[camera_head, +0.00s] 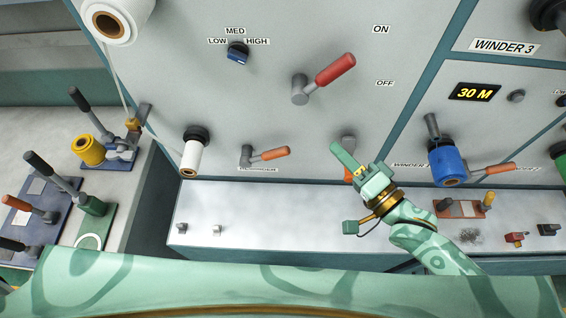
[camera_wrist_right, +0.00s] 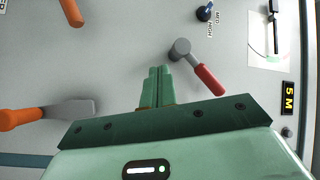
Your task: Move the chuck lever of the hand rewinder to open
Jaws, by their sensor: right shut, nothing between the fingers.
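No label I can read names the hand rewinder. A small blue device with a yellow roll (camera_head: 88,150) and a black-gripped crank (camera_head: 82,102) stands on the left bench; which of its parts is the chuck lever I cannot tell. My right gripper (camera_head: 335,147) is shut and empty, in front of the grey panel and far to the right of that device. In the right wrist view its fingers (camera_wrist_right: 158,73) are together, pointing toward the panel, just left of a red-handled lever (camera_wrist_right: 208,78). My left gripper is not in view.
The panel carries the red ON/OFF lever (camera_head: 334,69), an orange lever (camera_head: 270,154), a blue MED/LOW/HIGH knob (camera_head: 237,55) and a white roll (camera_head: 190,155). A blue roll (camera_head: 447,163) is right of my gripper. More levers (camera_head: 50,170) stand on the left bench. The grey ledge (camera_head: 270,215) is mostly clear.

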